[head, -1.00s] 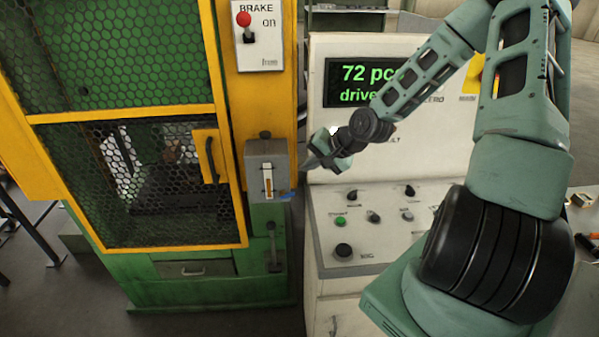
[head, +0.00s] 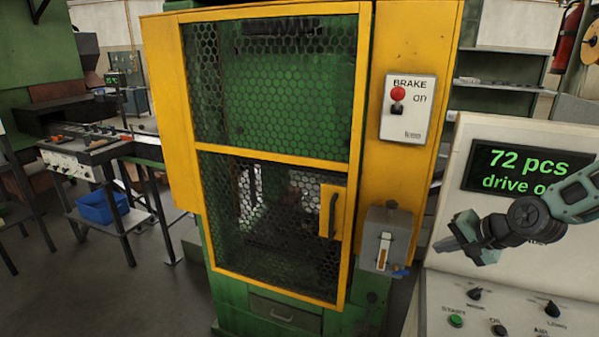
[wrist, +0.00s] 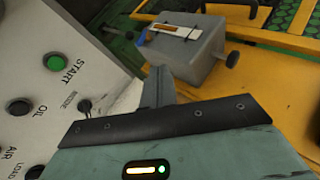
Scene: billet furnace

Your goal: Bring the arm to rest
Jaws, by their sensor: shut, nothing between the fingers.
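My gripper (head: 455,240) is at the right of the head view, in front of the cream control console (head: 440,160). Its fingers are shut with nothing between them and point left toward the grey lever box (head: 372,250) on the machine's yellow post. A gap shows between the fingertips and the box. In the wrist view the shut fingers (wrist: 158,88) point up toward the same grey box (wrist: 185,55). Most of my arm is outside the head view.
The green machine with its yellow mesh guard door (head: 342,235) stands in the middle, door shut. The console has a green start button (head: 456,321), several knobs and a display (head: 525,170). A blue bin (head: 102,208) sits under a bench at left. Open floor lies between.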

